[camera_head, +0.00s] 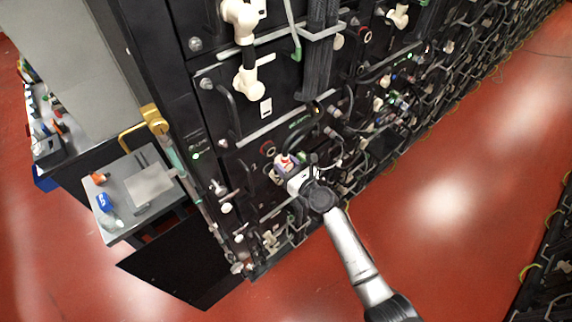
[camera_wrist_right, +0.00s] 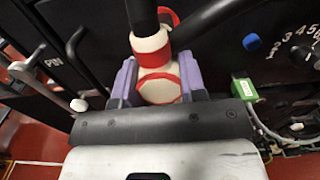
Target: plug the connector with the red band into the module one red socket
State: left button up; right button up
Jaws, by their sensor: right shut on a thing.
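My right gripper (camera_head: 285,167) is at the front of the battery rack, low on the nearest column. In the right wrist view its two purple fingers (camera_wrist_right: 158,85) are closed on a white connector with red bands (camera_wrist_right: 155,62). Thick black cable runs from the connector. In the right wrist view, a red ring (camera_wrist_right: 172,17) shows just beyond the connector, partly hidden by it and the cable. In the head view, a red-ringed socket (camera_head: 268,148) is on the module face just left of and above the gripper. I cannot tell whether the connector touches a socket. My left gripper is not in view.
In the right wrist view, a green plug (camera_wrist_right: 244,89), a blue knob (camera_wrist_right: 252,42) and a numbered dial are to the right; a handle (camera_wrist_right: 75,45) is to the left. A grey cart (camera_head: 130,195) stands left of the rack. The red aisle (camera_head: 440,200) is open.

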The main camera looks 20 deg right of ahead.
aim_at(279, 158)
dwell(0.3)
jog(key=shift+b+x, duration=0.35)
jog(key=shift+x, duration=0.6)
jog(key=shift+b+x, duration=0.3)
jog(key=shift+x, duration=0.55)
jog(key=o, duration=0.6)
jog(key=shift+c, duration=0.2)
jog(key=o, duration=0.3)
jog(key=shift+w, duration=0.1)
jog(key=shift+o, duration=1.2)
